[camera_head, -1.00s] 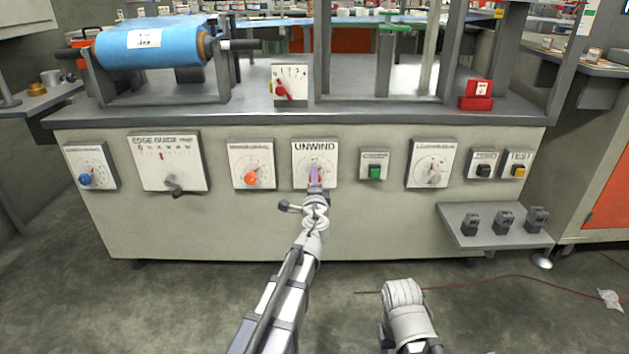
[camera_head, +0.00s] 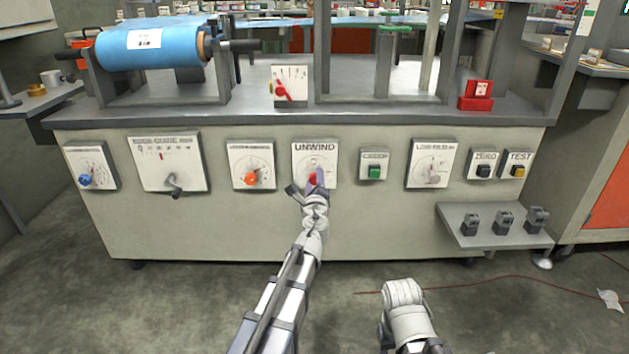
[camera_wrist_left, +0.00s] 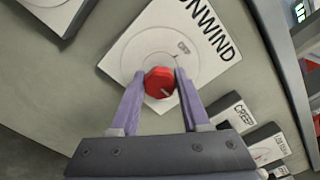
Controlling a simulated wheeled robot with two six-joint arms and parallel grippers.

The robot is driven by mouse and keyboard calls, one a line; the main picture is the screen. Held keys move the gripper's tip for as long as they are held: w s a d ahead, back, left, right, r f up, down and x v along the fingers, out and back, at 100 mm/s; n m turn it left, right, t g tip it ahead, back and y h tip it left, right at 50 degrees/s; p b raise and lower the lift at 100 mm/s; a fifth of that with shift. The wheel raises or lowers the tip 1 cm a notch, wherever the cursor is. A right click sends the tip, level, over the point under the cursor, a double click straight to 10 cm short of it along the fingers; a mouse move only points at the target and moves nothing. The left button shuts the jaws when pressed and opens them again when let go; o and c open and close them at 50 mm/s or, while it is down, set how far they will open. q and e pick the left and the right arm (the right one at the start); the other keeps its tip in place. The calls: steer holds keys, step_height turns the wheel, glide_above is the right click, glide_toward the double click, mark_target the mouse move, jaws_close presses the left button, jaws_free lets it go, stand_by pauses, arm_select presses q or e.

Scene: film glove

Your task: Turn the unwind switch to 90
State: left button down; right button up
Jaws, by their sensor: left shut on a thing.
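The unwind switch is a red knob (camera_head: 313,179) on a white square plate marked UNWIND (camera_head: 328,160), in the middle of the machine's front panel. In the left wrist view the red knob (camera_wrist_left: 159,82) sits between the two purple fingers of my left gripper (camera_wrist_left: 158,84), which is shut on it. A white pointer line on the knob points to the lower right in that view. The plate (camera_wrist_left: 205,62) shows the word OFF near the dial's top. In the head view my left gripper (camera_head: 315,182) partly covers the knob. My right gripper is out of view; only part of that arm shows.
An orange knob (camera_head: 250,178) is left of the unwind plate, and a green CREEP button (camera_head: 374,172) is right of it. A grey shelf (camera_head: 470,235) with several small dark blocks juts out at the lower right.

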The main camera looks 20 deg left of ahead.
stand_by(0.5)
arm_select(q)
steer(key=shift+c, duration=1.9)
jaws_free()
steer(key=v, duration=0.7)
steer(key=shift+s, duration=0.4)
steer(key=shift+d+r, duration=0.1)
steer(key=shift+d, duration=0.05)
